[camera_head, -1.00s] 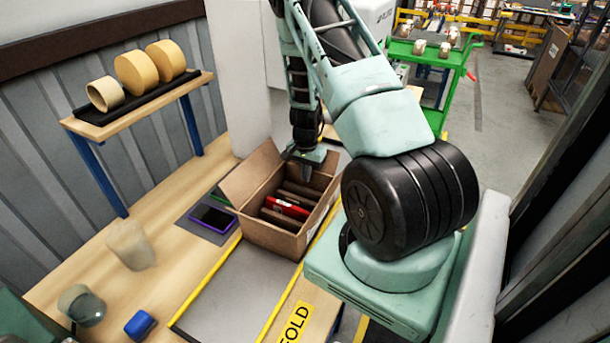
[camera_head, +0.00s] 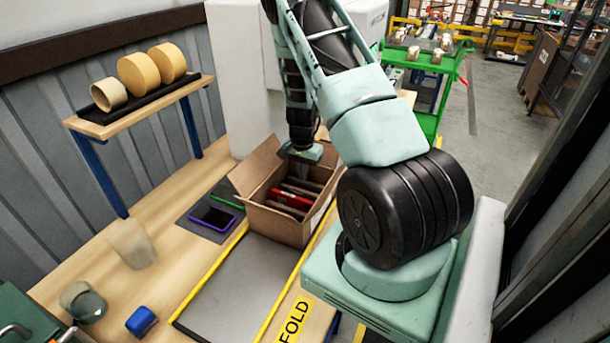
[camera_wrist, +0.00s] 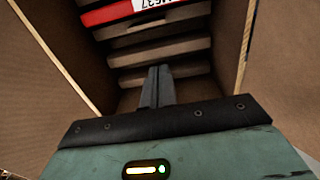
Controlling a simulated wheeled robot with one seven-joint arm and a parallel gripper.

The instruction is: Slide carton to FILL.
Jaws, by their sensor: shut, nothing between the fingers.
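An open brown carton (camera_head: 270,224) stands on the grey yellow-edged strip of the bench, flaps folded outward. Inside it lie several brown packs and one red item (camera_head: 291,199). In the wrist view the red item (camera_wrist: 130,10) shows a white label, with brown slats (camera_wrist: 155,47) below it. My gripper (camera_head: 301,166) is at the carton's far side, pointing down. In the wrist view its fingers (camera_wrist: 157,75) are together and empty, reaching into the carton. I cannot tell whether they touch a wall. A yellow FOLD label (camera_head: 293,320) is on the near bench edge; no FILL label is visible.
A blue object (camera_head: 141,320), a glass jar (camera_head: 82,302) and a pale roll (camera_head: 132,243) are at the near left. A shelf (camera_head: 140,107) holds tape rolls. The grey strip (camera_head: 235,287) before the carton is clear.

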